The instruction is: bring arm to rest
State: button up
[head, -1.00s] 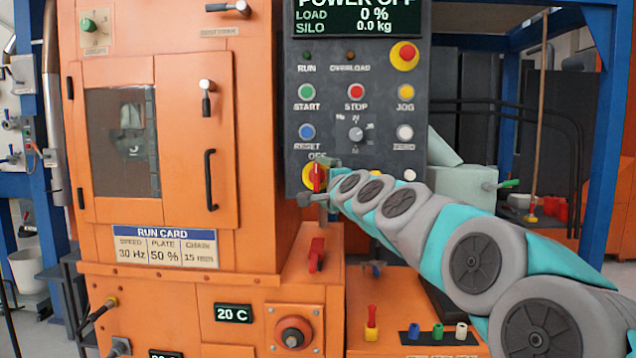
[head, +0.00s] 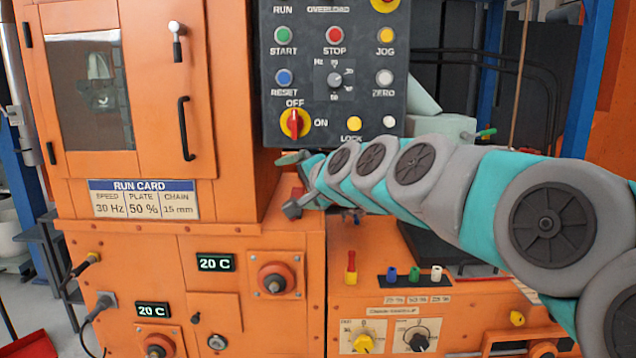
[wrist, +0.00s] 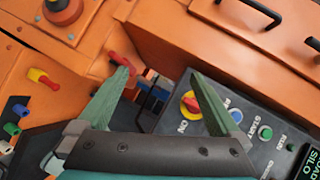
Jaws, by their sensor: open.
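My gripper (head: 291,183) is at the end of my arm, just below the dark control panel (head: 398,82) in the head view. In the wrist view, my gripper (wrist: 160,82) has its two green fingers spread apart with nothing between them. The red and yellow rotary switch (head: 295,123) on the panel stands upright at OFF and is apart from the fingers. It also shows in the wrist view (wrist: 191,104), beyond the right finger. A red handle (wrist: 124,68) shows beyond the left finger; in the head view it is mostly hidden by my gripper.
An orange machine cabinet (head: 235,95) with a black door handle (head: 185,128) stands at the left. An orange lower box with knobs (head: 362,342) and coloured plugs (head: 414,273) lies below my arm.

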jog(key=s+d+f+n+g+h, duration=0.2)
jog(key=s+d+f+n+g, duration=0.15)
jog(key=s+f, duration=0.65)
jog(key=s+d+f+n+g+h, duration=0.25)
jog(key=s+d+f+g, duration=0.2)
jog(key=s+f, duration=0.55)
jog(key=s+d+f+n+g+h, duration=0.1)
jog(key=s+d+f+g, duration=0.2)
jog(key=s, duration=0.9)
jog(key=s+d+f+n+g+h, duration=0.1)
jog(key=s+d+f+g+h, duration=0.1)
jog(key=s+d+f, duration=0.5)
jog(key=s+d+g, duration=0.1)
jog(key=s+d, duration=0.1)
jog(key=s, duration=0.2)
jog(key=shift+s+d+f, duration=0.25)
jog(key=shift+s+f, duration=0.15)
